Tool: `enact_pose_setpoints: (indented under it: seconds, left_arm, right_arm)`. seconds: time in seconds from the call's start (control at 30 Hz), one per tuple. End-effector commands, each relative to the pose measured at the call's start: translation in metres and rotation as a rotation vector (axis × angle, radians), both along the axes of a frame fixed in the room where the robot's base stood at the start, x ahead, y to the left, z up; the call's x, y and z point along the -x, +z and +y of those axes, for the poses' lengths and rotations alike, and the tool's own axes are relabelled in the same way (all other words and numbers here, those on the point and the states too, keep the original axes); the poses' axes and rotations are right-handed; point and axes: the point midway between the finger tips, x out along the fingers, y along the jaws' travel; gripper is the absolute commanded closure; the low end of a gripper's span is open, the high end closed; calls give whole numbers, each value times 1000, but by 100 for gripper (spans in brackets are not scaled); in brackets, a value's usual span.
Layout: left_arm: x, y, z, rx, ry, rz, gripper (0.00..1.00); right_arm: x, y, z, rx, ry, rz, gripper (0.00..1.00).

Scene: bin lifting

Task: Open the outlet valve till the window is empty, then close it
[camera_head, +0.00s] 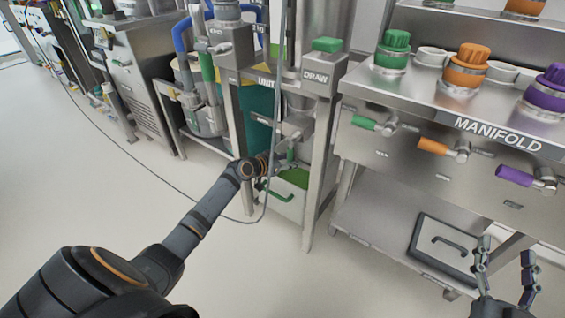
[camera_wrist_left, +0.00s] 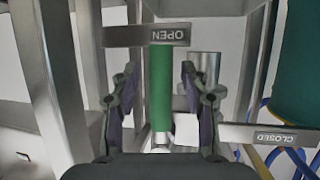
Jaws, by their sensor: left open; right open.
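In the left wrist view, a green valve handle (camera_wrist_left: 161,95) stands upright in the picture, in line with the OPEN plate (camera_wrist_left: 146,35). The CLOSED plate (camera_wrist_left: 272,137) is off to the right. My left gripper (camera_wrist_left: 160,88) is open, with one finger on each side of the green handle and gaps between. In the head view my left gripper (camera_head: 286,160) reaches in under the DRAW sign (camera_head: 322,78), and the handle is too small to make out there. My right gripper (camera_head: 505,265) is open and empty at lower right. I cannot make out the window's level.
A bin with green contents (camera_head: 294,178) sits low behind my left gripper. The MANIFOLD bench (camera_head: 440,120) with green, orange and purple handles stands at right. A black-framed panel (camera_head: 443,248) lies on its lower shelf. A thin cable crosses near my left arm. The left floor is clear.

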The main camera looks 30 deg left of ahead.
Motion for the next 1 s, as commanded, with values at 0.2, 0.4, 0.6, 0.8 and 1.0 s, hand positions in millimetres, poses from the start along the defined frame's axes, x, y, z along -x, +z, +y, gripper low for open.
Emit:
enact_pose_setpoints:
  seconds: [0.2,0.4,0.6,0.8,1.0]
  left_arm:
    - [48,17,13,-12,-7,6,54]
    - [82,32,25,-11,-2,7,54]
    - [97,40,28,-5,-1,4,54]
    - [100,42,27,2,-3,3,54]
    - [100,42,27,1,-2,2,54]
  right_arm:
    - [0,0,0,0,0,-1,42]
    - [0,1,0,-1,0,-2,42]
    - [0,1,0,-1,-1,-2,42]
    - [0,1,0,-1,-1,-2,42]
    - [0,1,0,-1,-1,-2,42]
